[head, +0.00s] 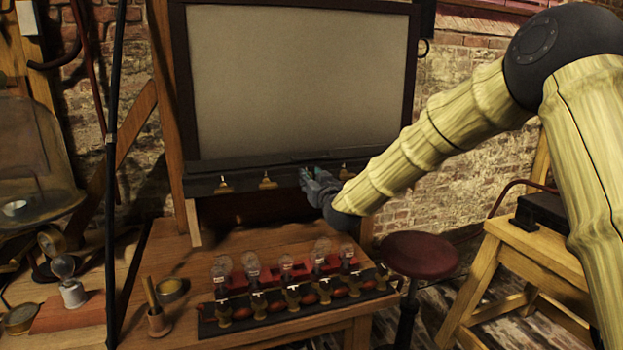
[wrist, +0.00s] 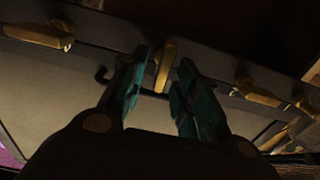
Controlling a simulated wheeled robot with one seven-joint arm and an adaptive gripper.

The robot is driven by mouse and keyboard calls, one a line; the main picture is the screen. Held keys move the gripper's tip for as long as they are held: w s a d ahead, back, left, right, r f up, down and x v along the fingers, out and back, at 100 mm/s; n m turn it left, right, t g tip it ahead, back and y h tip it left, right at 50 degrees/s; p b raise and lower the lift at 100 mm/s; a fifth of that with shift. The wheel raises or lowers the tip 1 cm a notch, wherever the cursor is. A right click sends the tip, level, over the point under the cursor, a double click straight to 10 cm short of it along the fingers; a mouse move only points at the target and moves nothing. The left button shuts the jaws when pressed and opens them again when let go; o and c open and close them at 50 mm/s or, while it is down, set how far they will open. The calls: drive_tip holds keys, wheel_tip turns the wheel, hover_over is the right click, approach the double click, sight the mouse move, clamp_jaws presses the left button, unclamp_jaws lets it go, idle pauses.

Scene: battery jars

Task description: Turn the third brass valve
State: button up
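A dark rail (head: 243,186) under the large grey screen carries a row of brass valves. The first valve (head: 223,184) and second valve (head: 267,182) hang at its left, and another valve (head: 345,172) shows to the right of my gripper. My gripper (head: 307,175) is at the rail, third in the row, and hides the valve there in the head view. In the wrist view that brass valve (wrist: 166,66) stands between my two teal fingertips, with visible gaps on both sides. The gripper is open. Neighbouring valves (wrist: 40,32) (wrist: 258,92) lie outside the fingers.
Below, a wooden table (head: 180,250) holds a rack of glass bulbs and brass fittings (head: 290,290). A red stool (head: 420,254) is to the right. The framed screen (head: 300,80) rises above the rail.

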clamp_jaws()
drive_tip(key=shift+m, duration=0.3)
drive_tip(key=shift+w+d+f+m+b, duration=0.1)
drive_tip(key=shift+d+f+m+b, duration=0.15)
drive_tip(key=shift+m+b, duration=2)
drive_tip(key=shift+w+d+f+m+b, duration=0.15)
drive_tip(key=shift+m+b, duration=0.85)
drive_tip(key=shift+m, duration=2.5)
drive_tip(key=shift+d+f+m+b, duration=0.25)
drive_tip(key=shift+m+b, duration=1.4)
drive_tip(key=shift+m, duration=1.2)
